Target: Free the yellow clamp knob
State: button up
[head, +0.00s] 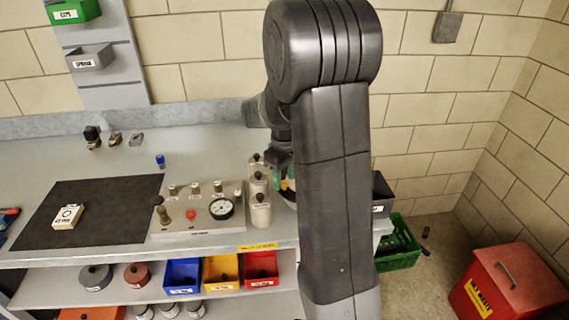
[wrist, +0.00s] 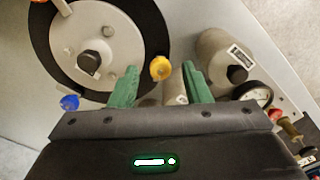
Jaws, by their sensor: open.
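The yellow clamp knob (wrist: 160,68) sits at the rim of a round, black-edged unit with a pale disc (wrist: 88,45) in the wrist view. My gripper (wrist: 160,73) is open, with its two green fingers apart. In the picture the knob lies between the fingertips, a little nearer the left one. I cannot tell whether either finger touches it. In the head view my arm covers most of the round unit; only a small bit of yellow (head: 285,184) shows beside the green fingers.
A blue knob (wrist: 69,102) is on the same rim. Grey canisters (wrist: 222,62) and a gauge panel (head: 200,212) stand close by. A black mat (head: 85,215) lies at the left of the bench. A green crate (head: 400,245) and a red waste bin (head: 505,280) are on the floor at right.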

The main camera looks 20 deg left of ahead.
aim_at(285, 182)
notch_tip(285, 182, up, 14)
jog(key=shift+f, duration=0.25)
dwell(0.5)
notch_tip(285, 182, down, 14)
dwell(0.5)
jog(key=shift+r, duration=0.15)
